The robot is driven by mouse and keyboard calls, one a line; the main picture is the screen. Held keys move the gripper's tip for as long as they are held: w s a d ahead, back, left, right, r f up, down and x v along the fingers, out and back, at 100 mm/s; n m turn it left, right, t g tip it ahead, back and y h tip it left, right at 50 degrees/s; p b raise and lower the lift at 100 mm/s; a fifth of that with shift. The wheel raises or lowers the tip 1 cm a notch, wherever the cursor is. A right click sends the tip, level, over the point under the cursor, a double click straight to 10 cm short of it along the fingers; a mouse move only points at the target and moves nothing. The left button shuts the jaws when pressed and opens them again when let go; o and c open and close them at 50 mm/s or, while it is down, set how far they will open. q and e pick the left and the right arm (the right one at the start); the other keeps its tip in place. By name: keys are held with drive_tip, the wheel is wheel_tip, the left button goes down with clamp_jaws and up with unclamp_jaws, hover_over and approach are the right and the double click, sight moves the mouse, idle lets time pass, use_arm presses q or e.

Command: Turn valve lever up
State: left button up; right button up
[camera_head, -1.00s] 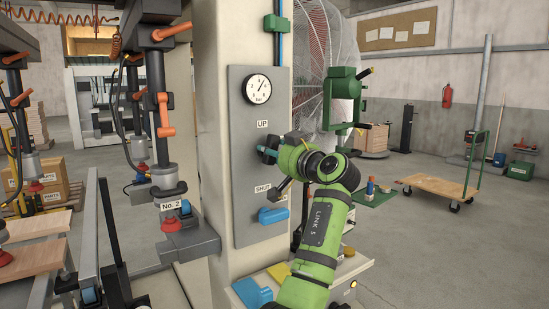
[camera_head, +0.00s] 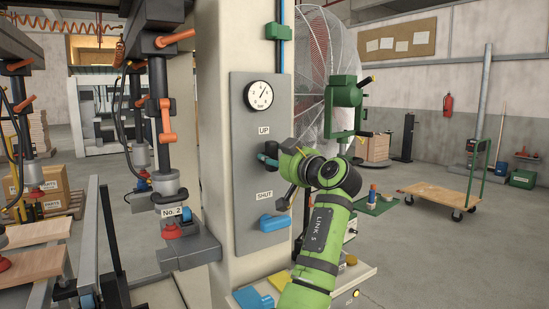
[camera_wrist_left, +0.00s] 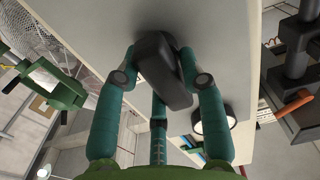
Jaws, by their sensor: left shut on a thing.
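A grey valve panel (camera_head: 245,190) is fixed to a cream column, with an "UP" label (camera_head: 264,131) above and a "SHUT" label (camera_head: 264,195) below. My left gripper (camera_head: 266,158) is at the panel between these two labels. In the left wrist view, the teal fingers of my left gripper (camera_wrist_left: 163,78) are shut on a dark grey lever (camera_wrist_left: 164,72), one finger on each side. In the head view the gripper largely hides the lever, so its angle is unclear there. My right gripper is not in view.
A round gauge (camera_head: 260,95) is above the "UP" label. A press station marked "No. 2" (camera_head: 172,212) stands close on the left. A large fan (camera_head: 312,70) is behind the column.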

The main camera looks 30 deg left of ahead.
use_arm(q)
drive_tip(key=o, duration=1.1)
drive_tip(key=shift+f, duration=0.25)
drive_tip(key=shift+r, duration=0.15)
drive_tip(key=v, duration=1.2)
